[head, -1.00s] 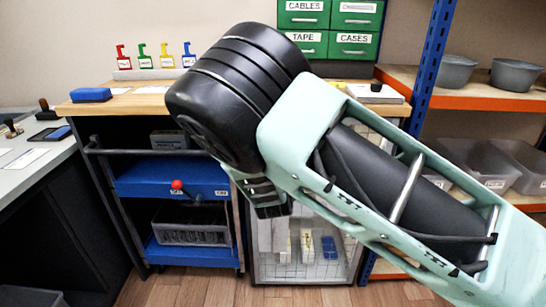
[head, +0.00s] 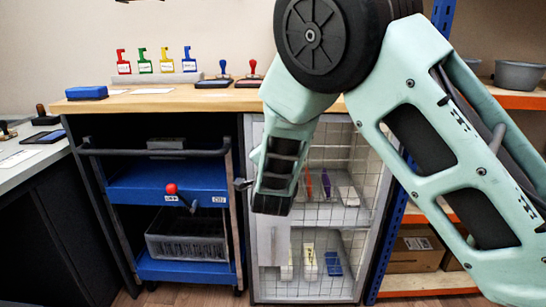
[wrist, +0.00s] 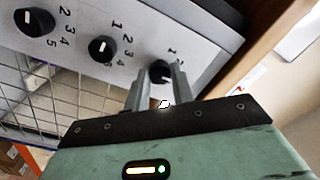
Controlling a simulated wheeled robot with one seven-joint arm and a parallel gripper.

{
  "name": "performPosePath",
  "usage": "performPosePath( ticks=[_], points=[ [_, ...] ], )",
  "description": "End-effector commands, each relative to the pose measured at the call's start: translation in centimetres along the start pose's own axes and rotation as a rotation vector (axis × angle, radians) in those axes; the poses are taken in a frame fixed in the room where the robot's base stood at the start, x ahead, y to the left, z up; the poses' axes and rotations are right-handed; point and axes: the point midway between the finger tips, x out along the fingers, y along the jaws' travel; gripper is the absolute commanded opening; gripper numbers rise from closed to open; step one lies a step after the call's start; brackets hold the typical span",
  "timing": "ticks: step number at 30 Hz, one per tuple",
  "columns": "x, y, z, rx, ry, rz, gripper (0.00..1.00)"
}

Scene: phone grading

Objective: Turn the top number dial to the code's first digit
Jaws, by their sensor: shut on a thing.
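The cabinet's grey panel (wrist: 205,42) carries three black number dials with digits printed beside them. The dial at the right end of the row (wrist: 160,70), nearest the wooden bench edge, looks like the top one. My gripper (wrist: 162,79) is shut on it, one finger on each side. Its pointer and most of its digits are hidden by the fingers. The middle dial (wrist: 101,49) and the left dial (wrist: 34,22) are free, with white pointer marks. In the head view my arm hides the gripper and the dials. I see no readable code.
The wire-mesh cabinet door (head: 322,215) shows items on shelves behind it. A blue trolley (head: 150,180) with a red-knobbed lever stands to the left. The wooden bench top (head: 160,102) is above, with stamps and coloured holders. An orange-edged shelf (head: 520,100) is at right.

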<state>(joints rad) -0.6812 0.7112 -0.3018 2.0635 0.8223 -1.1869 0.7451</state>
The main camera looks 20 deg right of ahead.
Motion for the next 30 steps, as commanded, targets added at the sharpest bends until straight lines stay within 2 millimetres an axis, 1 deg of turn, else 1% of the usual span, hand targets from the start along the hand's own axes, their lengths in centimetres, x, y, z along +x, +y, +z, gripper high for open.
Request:
performPosePath(
  ticks=[6, 18, 19, 20, 21, 30],
  points=[
    [-0.01, -0.01, 0.05, 0.035, 0.000, 0.000, 0.01],
    [-0.01, -0.04, 0.03, 0.038, 0.000, 0.000, 0.01],
    [-0.01, -0.04, 0.03, 0.038, 0.000, 0.000, 0.32],
    [-0.01, -0.04, 0.02, 0.038, 0.000, 0.000, 0.41],
    [-0.01, -0.03, 0.03, 0.038, 0.000, 0.001, 0.46],
    [-0.16, -0.03, 0.03, 0.037, 0.000, 0.001, 0.46]
  ],
)
